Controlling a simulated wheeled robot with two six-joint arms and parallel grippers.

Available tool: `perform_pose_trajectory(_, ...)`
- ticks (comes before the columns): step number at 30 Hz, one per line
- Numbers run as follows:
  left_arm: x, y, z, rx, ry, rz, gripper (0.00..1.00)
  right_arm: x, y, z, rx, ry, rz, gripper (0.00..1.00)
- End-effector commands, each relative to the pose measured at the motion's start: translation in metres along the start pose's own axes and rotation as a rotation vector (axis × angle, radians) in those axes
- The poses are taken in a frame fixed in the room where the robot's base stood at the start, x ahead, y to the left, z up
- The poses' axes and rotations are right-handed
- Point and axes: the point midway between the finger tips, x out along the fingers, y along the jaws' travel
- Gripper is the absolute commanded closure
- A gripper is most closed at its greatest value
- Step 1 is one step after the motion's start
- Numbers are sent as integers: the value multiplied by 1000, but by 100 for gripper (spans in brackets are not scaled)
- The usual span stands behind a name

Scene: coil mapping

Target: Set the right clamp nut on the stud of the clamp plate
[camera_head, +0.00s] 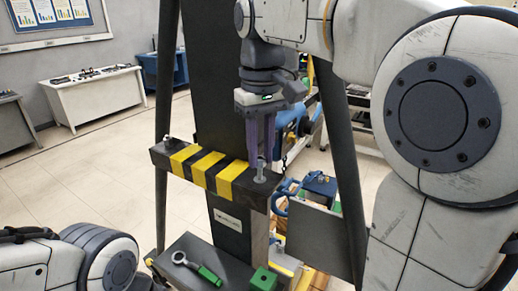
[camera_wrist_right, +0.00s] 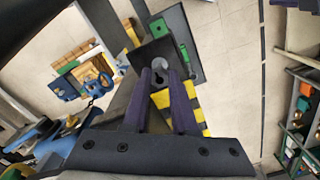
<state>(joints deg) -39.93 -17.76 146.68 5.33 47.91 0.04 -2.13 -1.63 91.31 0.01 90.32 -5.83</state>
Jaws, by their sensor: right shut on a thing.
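The clamp plate (camera_head: 235,165) is a black bar with yellow stripes across the dark upright post. My right gripper (camera_head: 262,155) points down over the bar's right end, its purple fingers shut on a small grey metal piece, the right clamp nut (camera_head: 260,168). The nut is at the bar's top by the right stud; the stud cannot be told apart from it. In the right wrist view, the fingertips (camera_wrist_right: 168,82) close around the grey nut (camera_wrist_right: 158,88), above the striped bar (camera_wrist_right: 160,98). A small metal fitting (camera_head: 167,141) stands at the bar's left end. My left gripper is out of view.
A dark tray (camera_head: 225,262) below the bar holds a green-handled ring tool (camera_head: 200,268) and a green block (camera_head: 263,279). A slanted dark leg (camera_head: 345,190) stands right of the bar. The floor at left is clear.

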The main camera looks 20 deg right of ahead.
Motion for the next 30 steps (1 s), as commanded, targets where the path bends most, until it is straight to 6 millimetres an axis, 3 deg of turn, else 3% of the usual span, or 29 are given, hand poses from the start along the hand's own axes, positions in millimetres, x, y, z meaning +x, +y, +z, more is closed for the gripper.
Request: perform_pose_trajectory(30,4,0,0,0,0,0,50,8,0,0,0,1,0,100)
